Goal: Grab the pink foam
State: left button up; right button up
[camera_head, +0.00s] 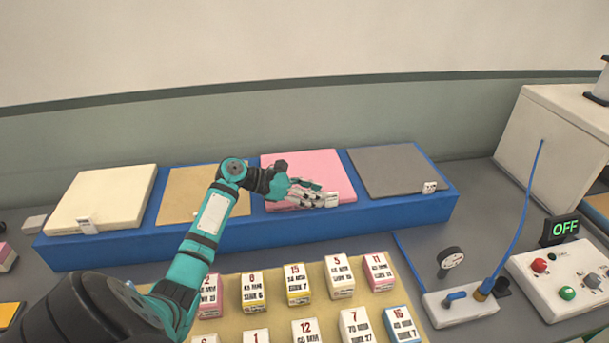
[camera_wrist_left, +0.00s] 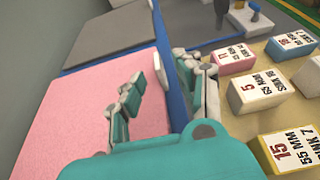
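The pink foam (camera_head: 322,170) is a flat square slab lying on the blue rack (camera_head: 340,219), third from the left. In the left wrist view the pink foam (camera_wrist_left: 75,115) fills the lower left. My left gripper (camera_head: 310,196) is at the front edge of the pink foam and hides part of that edge. In the left wrist view the left gripper (camera_wrist_left: 172,72) is open, with one set of fingers over the foam and the other on the blue rack's front side. Whether the fingers touch the foam cannot be told. My right gripper is not in view.
A cream slab (camera_head: 105,195), a tan slab (camera_head: 185,190) and a grey slab (camera_head: 395,168) share the rack. Several labelled boxes (camera_head: 298,283) stand on a tan mat in front. A control box (camera_head: 565,280) with an OFF display (camera_head: 562,229) stands at the right.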

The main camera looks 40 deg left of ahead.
pick_arm(q)
jog(key=x, duration=0.3)
jog(key=shift+w+d+p, duration=0.15)
jog(key=shift+w+p, duration=0.15)
jog(key=shift+w, duration=0.15)
jog(key=shift+s, duration=0.1)
grip_shut()
